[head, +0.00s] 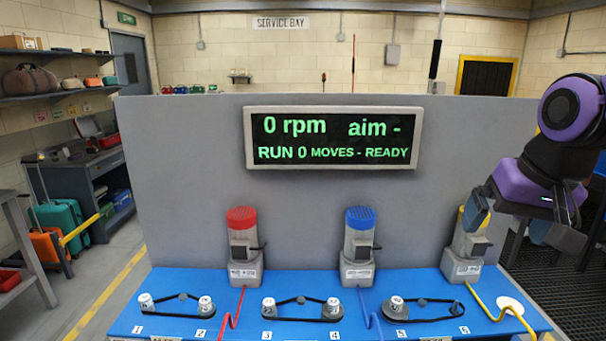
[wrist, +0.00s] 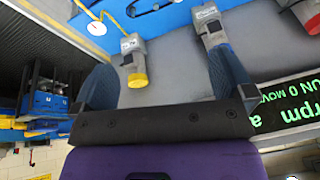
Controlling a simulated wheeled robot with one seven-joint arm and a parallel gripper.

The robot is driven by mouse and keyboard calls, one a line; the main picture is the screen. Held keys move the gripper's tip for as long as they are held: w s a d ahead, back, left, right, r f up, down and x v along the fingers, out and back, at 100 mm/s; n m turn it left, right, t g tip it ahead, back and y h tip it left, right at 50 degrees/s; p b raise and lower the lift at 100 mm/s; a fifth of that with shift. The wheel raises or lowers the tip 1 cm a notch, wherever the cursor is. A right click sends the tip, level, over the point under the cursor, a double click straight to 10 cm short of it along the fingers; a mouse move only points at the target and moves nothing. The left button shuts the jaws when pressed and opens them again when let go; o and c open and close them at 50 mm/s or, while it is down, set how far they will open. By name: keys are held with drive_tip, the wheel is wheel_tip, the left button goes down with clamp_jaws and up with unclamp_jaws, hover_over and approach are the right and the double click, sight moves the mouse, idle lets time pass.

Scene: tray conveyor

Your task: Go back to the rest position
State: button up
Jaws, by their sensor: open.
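My gripper (head: 512,218) is at the right in the head view, raised in front of the yellow-capped motor and partly hiding it. Its jaws are apart; in the wrist view my gripper (wrist: 165,88) shows two blue fingers with nothing held between them. The yellow-capped motor (wrist: 134,62) appears between the fingers in the wrist view, beyond them. In the head view the red-capped motor (head: 243,245), the blue-capped motor (head: 359,247) and the yellow-capped motor (head: 464,255) stand upright on the blue bench (head: 250,284).
A grey panel (head: 190,170) stands behind the bench and bears a screen (head: 333,138) reading "0 rpm", "aim -" and "RUN 0 MOVES - READY". Belts and several white pulleys lie along the front, with numbers 1 to 6. Red, blue and yellow cables run forward. The air above the bench's left is clear.

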drive_tip(key=s+d+r+n+t, duration=0.1)
drive_tip(key=s+r+n, duration=0.1)
drive_tip(key=s, duration=0.6)
drive_tip(key=shift+s+h, duration=0.3)
drive_tip(key=shift+s, duration=0.1)
